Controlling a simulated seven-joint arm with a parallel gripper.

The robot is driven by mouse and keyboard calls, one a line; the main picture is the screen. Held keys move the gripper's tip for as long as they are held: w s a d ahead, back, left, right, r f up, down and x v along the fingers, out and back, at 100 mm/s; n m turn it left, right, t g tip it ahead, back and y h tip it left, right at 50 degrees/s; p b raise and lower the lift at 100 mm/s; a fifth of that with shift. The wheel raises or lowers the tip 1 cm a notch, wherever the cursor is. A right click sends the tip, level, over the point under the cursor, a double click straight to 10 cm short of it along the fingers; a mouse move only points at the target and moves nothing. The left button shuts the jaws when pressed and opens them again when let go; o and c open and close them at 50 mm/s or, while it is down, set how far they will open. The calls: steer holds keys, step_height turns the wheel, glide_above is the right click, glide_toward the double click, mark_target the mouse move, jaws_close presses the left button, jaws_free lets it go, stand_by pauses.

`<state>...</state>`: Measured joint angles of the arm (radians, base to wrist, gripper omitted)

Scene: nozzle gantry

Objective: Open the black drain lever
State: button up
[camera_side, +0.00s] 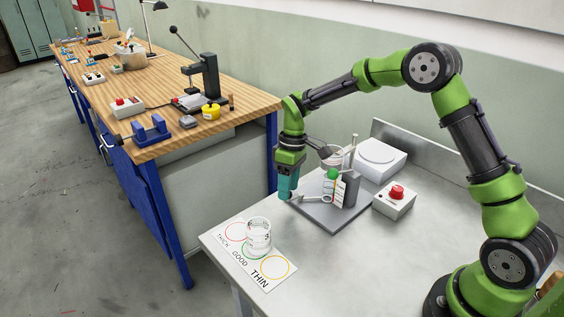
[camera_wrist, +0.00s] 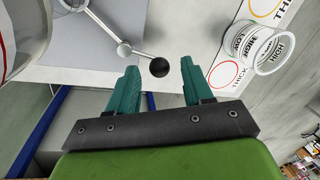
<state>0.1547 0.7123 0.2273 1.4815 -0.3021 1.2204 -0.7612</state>
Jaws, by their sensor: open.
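The black drain lever shows in the wrist view as a round black knob (camera_wrist: 159,67) on a thin metal rod with a silver ball part-way along. In the side view its metal rod (camera_side: 312,198) lies low over the grey base plate (camera_side: 330,218), and the black knob is hidden or too small to make out. My gripper (camera_side: 285,197) points down at the left edge of that plate. Its teal fingers (camera_wrist: 159,72) are apart, with the knob in the gap near their tips. I see no finger closed on it; the exact depth is unclear.
A clear cup (camera_side: 258,236) stands on the THICK/GOOD/THIN card (camera_side: 247,256) at front left. A box with a red button (camera_side: 396,200) and a white box (camera_side: 378,160) stand to the right and behind. A green knob (camera_side: 332,173) is on the stand close to my gripper.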

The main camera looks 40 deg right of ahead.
step_height(320, 180, up, 16)
steer(key=w+d, duration=0.1)
steer(key=d, duration=0.2)
steer(key=shift+w+f, duration=0.15)
steer(key=s+a+r+m+t, duration=0.1)
steer(key=s+m+t, duration=0.3)
steer(key=s, duration=0.8)
steer(key=s+a+r+m+t, duration=0.1)
steer(key=s+m+t, duration=0.3)
steer(key=s, duration=0.9)
steer(key=shift+s+a+r+m, duration=0.15)
steer(key=shift+a+r+m, duration=0.3)
steer(key=shift+r, duration=0.3)
